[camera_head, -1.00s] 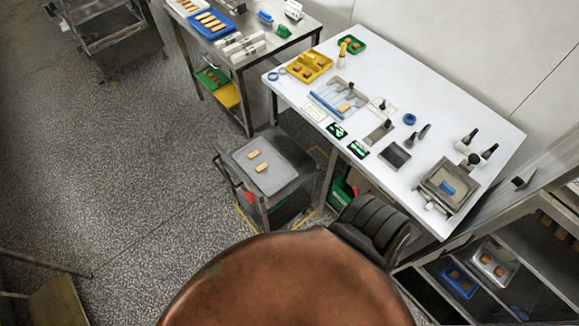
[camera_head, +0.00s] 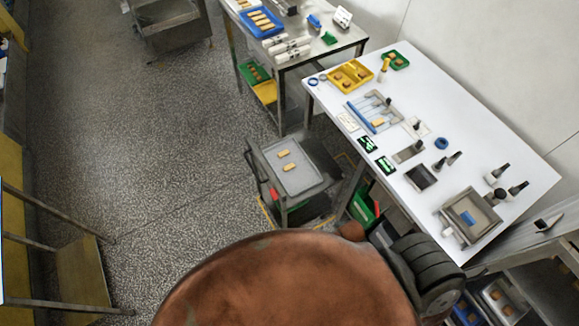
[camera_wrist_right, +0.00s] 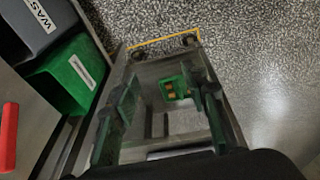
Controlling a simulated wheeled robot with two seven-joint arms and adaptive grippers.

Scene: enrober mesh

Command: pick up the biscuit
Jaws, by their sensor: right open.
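Several biscuits are in view, and I cannot tell which one the task means. Two lie apart on the grey tray (camera_head: 305,180) on the low cart: a far biscuit (camera_head: 283,153) and a near biscuit (camera_head: 290,168). Another biscuit (camera_head: 377,122) lies by the blue-edged wire frame (camera_head: 362,117) on the white table. In the right wrist view, a small green tray (camera_wrist_right: 165,91) with small brown pieces shows low down between the fingers. My right gripper (camera_wrist_right: 163,108) is open, with nothing between its fingers. My left gripper is out of view.
The white table (camera_head: 470,130) holds a yellow tray (camera_head: 365,72), tools and a metal basin (camera_head: 448,213). A steel table (camera_head: 330,48) behind carries a blue tray (camera_head: 247,22) of biscuits. A green bin (camera_wrist_right: 65,75) stands left in the wrist view. Floor left of the cart is clear.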

